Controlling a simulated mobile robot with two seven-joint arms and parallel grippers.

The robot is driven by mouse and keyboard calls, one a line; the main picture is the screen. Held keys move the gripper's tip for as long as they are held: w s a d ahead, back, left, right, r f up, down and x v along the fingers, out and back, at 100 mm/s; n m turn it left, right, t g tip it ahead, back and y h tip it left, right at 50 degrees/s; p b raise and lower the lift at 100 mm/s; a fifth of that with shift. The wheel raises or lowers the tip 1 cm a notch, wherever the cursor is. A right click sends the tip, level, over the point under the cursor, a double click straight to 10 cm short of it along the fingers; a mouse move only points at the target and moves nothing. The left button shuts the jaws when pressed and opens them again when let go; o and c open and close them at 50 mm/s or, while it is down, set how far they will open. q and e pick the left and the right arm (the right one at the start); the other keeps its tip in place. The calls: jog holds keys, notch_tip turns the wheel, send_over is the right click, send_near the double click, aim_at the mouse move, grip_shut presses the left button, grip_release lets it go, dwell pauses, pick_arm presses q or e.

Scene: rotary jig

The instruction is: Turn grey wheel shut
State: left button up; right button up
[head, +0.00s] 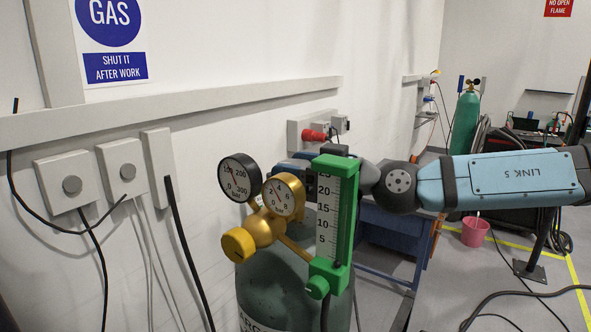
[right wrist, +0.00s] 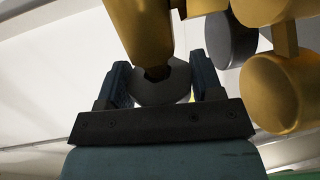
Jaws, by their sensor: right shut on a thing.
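The grey wheel (right wrist: 181,82) shows in the right wrist view at the end of a brass valve body (right wrist: 137,28). My right gripper (right wrist: 162,78) has one blue finger on each side of the wheel and is shut on it. In the head view my right arm comes in from the right and passes behind the green flowmeter (head: 345,208). There the flowmeter and gauges hide most of the gripper, and I cannot make out the wheel. How far the wheel is turned cannot be told. My left gripper is not in view.
The wall with switch boxes (head: 68,182) is at left. Cables lie on the floor at right, near a pink bucket (head: 474,232).

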jog(key=shift+r, duration=0.1)
jog(key=o, duration=0.9)
jog(key=shift+o, duration=0.2)
jog(key=shift+s+d+b, duration=0.2)
jog(key=shift+d+b, duration=0.1)
jog(key=shift+d, duration=0.2)
jog(key=b+v, duration=0.3)
jog(key=v, duration=0.9)
jog(key=shift+s+d, duration=0.3)
